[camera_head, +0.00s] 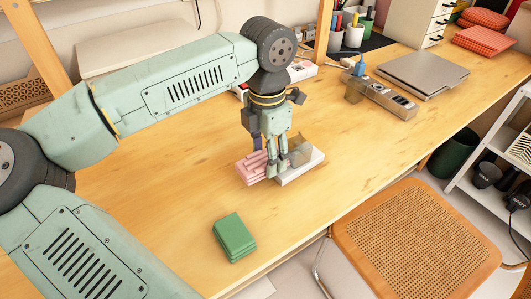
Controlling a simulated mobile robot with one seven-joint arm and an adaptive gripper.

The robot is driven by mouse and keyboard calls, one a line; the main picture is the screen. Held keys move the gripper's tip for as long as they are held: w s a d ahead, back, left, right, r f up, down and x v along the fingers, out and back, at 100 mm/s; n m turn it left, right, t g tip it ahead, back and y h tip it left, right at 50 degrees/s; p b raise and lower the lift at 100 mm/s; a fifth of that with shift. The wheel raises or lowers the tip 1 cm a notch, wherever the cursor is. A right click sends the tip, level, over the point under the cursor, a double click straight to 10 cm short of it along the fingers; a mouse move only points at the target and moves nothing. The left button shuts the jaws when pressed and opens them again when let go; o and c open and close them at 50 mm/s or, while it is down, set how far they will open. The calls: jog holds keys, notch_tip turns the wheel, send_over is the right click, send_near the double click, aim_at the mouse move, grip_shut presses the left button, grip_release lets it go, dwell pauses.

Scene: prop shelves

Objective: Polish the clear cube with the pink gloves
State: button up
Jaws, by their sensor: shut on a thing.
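The pink gloves (251,170) are a folded pink bundle low over the wooden table, near its middle. My gripper (272,172) points down and is shut, its fingertips at the right end of the pink bundle. The grip itself is partly hidden by the fingers. The clear cube (301,152) looks brownish and see-through. It sits on a white slab (303,170) just right of my fingers. The fingers overlap the cube's left side in the picture, and I cannot tell whether they or the gloves touch it.
A folded green cloth stack (234,237) lies nearer the front edge. A power strip (382,98) with a blue plug and a closed laptop (423,72) lie to the right. Pen cups (353,36) stand behind. A cane chair (417,236) stands at the table's front. The table left of the gloves is bare.

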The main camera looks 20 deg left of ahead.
jog(key=shift+d+b, duration=0.15)
jog(key=shift+b, duration=0.2)
dwell(0.6)
jog(key=shift+s+d, duration=0.3)
jog(key=shift+d, duration=0.1)
jog(key=shift+w+a, duration=0.15)
jog(key=shift+w+a+b, duration=0.3)
jog(key=shift+w+a, duration=0.35)
jog(key=shift+a, duration=0.15)
jog(key=shift+s+d+b, duration=0.35)
jog(key=shift+s+d, duration=0.4)
jog(key=shift+d, duration=0.25)
jog(key=shift+a, duration=0.1)
